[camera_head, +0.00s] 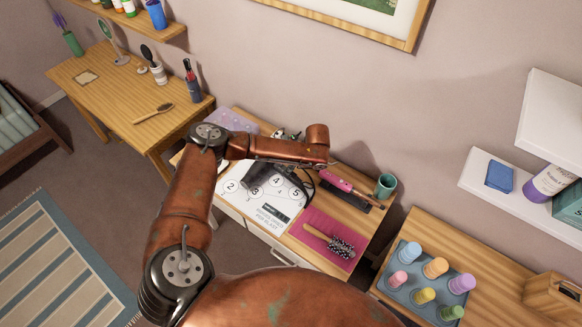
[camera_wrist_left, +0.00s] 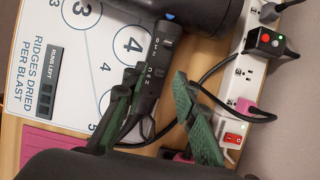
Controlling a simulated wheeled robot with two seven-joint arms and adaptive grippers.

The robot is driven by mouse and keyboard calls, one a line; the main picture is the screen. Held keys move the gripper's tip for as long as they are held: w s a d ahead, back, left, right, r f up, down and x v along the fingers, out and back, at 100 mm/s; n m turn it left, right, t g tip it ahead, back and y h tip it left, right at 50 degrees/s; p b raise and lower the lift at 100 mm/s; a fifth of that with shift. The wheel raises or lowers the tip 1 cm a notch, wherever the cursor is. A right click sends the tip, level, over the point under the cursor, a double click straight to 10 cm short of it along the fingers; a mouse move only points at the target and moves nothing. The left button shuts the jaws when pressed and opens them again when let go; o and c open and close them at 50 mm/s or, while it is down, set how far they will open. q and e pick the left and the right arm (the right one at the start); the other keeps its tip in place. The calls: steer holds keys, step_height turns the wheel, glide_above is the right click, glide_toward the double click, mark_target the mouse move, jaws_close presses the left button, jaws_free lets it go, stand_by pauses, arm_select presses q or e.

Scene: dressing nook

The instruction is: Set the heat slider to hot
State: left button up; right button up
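A dark hair dryer lies on the dresser, partly hidden under my arm in the head view (camera_head: 262,178). In the left wrist view its handle (camera_wrist_left: 150,88) runs down from the barrel (camera_wrist_left: 205,14). Small sliders and white letters show on the handle; their settings are too small to read. My left gripper (camera_wrist_left: 155,78) is open, its two green-padded fingers apart on either side of the handle. The handle appears closer to the left-hand finger; I cannot tell whether they touch. My right gripper is out of view.
A numbered white board (camera_head: 262,212) lies beside the dryer. A power strip (camera_wrist_left: 250,85) with plugs and cords runs along the wall side. A pink styling tool (camera_head: 336,181), a teal cup (camera_head: 386,186) and a hairbrush (camera_head: 342,246) on a pink mat (camera_head: 308,222) lie to the right.

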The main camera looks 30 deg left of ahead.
arm_select(q)
steer(key=shift+a+f, duration=0.25)
steer(key=shift+f, duration=0.25)
jaws_close()
stand_by(0.4)
